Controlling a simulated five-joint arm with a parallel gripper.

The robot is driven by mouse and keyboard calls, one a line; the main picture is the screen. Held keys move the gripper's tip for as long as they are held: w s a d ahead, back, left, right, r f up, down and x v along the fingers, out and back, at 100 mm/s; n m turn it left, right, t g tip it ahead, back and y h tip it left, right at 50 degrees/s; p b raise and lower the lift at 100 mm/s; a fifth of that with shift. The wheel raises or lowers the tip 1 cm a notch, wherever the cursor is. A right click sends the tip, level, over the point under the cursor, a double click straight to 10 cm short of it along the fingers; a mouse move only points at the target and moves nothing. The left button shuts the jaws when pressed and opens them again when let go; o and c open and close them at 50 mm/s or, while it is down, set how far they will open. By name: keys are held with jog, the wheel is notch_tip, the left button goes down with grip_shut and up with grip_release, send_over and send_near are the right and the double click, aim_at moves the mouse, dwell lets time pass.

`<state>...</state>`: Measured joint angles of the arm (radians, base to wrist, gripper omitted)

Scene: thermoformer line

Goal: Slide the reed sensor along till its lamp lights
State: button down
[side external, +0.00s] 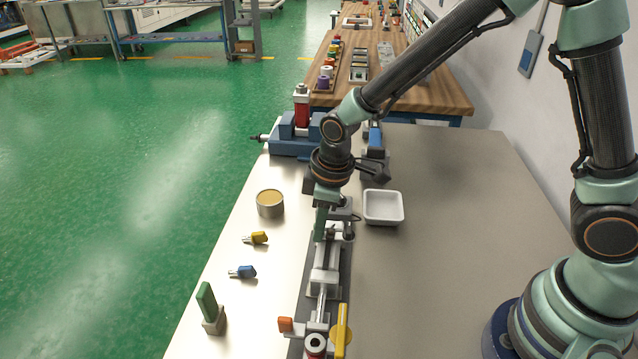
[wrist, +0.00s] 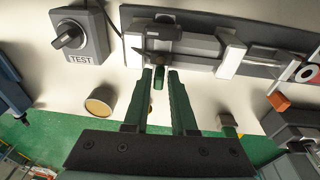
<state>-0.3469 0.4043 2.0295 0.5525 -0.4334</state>
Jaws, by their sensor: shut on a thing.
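A pneumatic cylinder (wrist: 190,45) with white end blocks lies on a dark base plate; in the side view its body (side external: 326,257) runs toward the front of the bench. My gripper (wrist: 160,74) points at the side of the cylinder near one end. Its two green fingers are shut on a small part at the cylinder, which I take to be the reed sensor (wrist: 158,59). A dark cable runs beside it. The fingers and the wrist hide much of it in the side view, where my gripper (side external: 322,222) is over the cylinder. I cannot make out a lit lamp.
A grey TEST box (wrist: 80,35) with a black knob stands beside the plate. A tin (side external: 270,203), yellow (side external: 257,238) and blue (side external: 244,271) small parts and a green-handled item (side external: 207,300) lie left. A white tray (side external: 383,207) stands right. The bench's right side is clear.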

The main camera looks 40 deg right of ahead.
aim_at(316, 259)
jog(key=shift+s+a, duration=1.85)
jog(key=shift+a, duration=0.05)
dwell(5.6)
jog(key=c, duration=0.7)
grip_release()
jog(key=shift+o, duration=0.2)
